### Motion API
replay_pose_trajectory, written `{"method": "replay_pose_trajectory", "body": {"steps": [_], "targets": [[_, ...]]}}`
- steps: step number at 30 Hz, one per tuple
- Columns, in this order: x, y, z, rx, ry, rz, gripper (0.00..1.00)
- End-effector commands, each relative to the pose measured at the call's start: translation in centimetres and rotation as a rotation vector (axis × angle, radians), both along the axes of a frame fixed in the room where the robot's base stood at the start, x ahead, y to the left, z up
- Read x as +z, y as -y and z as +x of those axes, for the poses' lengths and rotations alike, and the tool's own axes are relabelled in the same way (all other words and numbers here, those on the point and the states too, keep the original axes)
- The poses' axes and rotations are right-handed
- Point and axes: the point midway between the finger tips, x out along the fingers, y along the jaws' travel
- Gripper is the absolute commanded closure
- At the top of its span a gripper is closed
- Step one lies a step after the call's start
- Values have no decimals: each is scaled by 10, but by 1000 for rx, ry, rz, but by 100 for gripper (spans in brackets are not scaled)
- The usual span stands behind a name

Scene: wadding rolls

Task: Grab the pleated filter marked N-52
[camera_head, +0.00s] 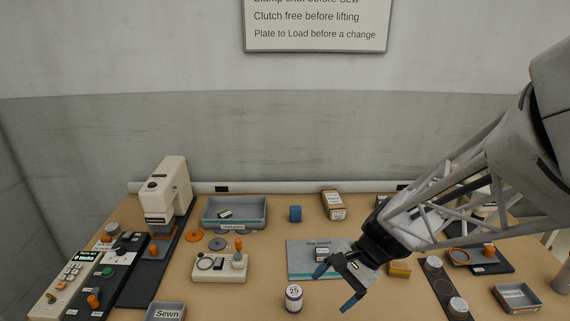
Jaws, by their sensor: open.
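I cannot pick out a pleated filter marked N-52 for certain; most labels are too small to read. A small pale labelled piece (322,254) lies on the blue-grey mat (300,267), just behind my gripper. A similar small labelled piece (225,214) lies in the grey-blue tray (235,226) at the back. A white cylinder marked 25 (293,298) stands upright in front of the mat, left of my gripper. My gripper (335,287) is open, with blue fingertips apart and nothing seen between them. It hangs over the mat's front right part and hides some of it.
A beige machine (164,200) and control panels stand at left. A blue cylinder (295,213) and a brown box (333,205) stand at the back. My arm hides the back right.

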Motion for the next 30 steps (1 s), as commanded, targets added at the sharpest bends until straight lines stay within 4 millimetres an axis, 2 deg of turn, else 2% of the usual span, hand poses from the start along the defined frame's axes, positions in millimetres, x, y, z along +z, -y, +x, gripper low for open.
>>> {"method": "replay_pose_trajectory", "body": {"steps": [9,19,24,30], "targets": [[-47,-14,41,-243,-218,188,20],[-98,-20,81,-496,-424,363,20],[-116,-20,94,-581,-488,419,20],[-123,-19,100,-617,-513,443,20]]}}
